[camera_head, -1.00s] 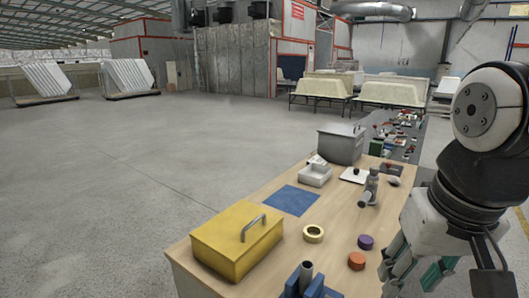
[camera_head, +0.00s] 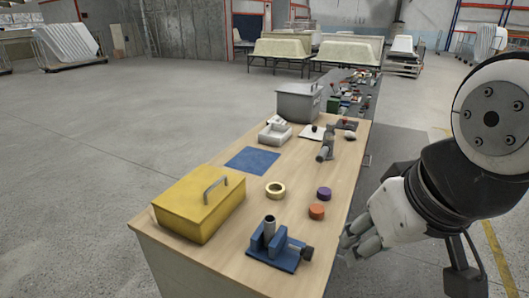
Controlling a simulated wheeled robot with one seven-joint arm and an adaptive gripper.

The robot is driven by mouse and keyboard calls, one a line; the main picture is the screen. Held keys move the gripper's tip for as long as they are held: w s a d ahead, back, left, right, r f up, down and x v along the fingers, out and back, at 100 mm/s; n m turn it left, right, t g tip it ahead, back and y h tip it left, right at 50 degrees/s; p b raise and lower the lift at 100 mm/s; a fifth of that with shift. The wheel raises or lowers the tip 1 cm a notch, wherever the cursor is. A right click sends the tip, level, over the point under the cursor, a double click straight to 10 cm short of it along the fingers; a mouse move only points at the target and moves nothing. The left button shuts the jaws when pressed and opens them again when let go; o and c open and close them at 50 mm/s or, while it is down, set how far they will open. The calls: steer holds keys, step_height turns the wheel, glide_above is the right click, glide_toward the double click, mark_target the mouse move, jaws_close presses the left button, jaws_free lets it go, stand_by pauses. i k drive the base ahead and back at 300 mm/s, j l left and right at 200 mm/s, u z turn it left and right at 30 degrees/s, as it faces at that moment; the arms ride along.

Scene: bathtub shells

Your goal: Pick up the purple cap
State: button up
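The purple cap (camera_head: 324,194) is a small round piece lying on the wooden workbench (camera_head: 216,266), near its right edge. An orange cap (camera_head: 316,212) lies just in front of it. My gripper (camera_head: 352,250) is at the right, beside the bench's right edge, to the right of and nearer than the purple cap. It is apart from the cap. The fingers are small and seen from the side, so I cannot tell how far they are open. Nothing shows between them.
A blue vise (camera_head: 284,254) holding a grey tube stands at the front. A yellow toolbox (camera_head: 196,208), a tape roll (camera_head: 275,190), a blue mat (camera_head: 252,159), a white tray (camera_head: 273,134), a grey box (camera_head: 298,103) and a grey tool (camera_head: 326,148) are on the bench. Bare wood surrounds the caps.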

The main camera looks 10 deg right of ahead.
mark_target(324, 193)
steer(key=k+l, duration=0.1)
steer(key=l, duration=0.3)
steer(key=k+l+u, duration=0.1)
steer(key=l, duration=0.25)
steer(key=k+l, duration=0.1)
steer(key=l, duration=0.3)
steer(key=k+l+u, duration=0.1)
steer(key=l, duration=0.25)
steer(key=i+l+u, duration=0.1)
steer(key=l, duration=0.25)
steer(key=i+l, duration=0.1)
steer(key=l, duration=0.25)
steer(key=i+l+u, duration=0.15)
steer(key=l, duration=0.2)
steer(key=i+l+u, duration=0.1)
steer(key=i, duration=0.4)
steer(key=i+l+u, duration=0.1)
steer(key=i+l, duration=0.15)
steer(key=i, duration=0.25)
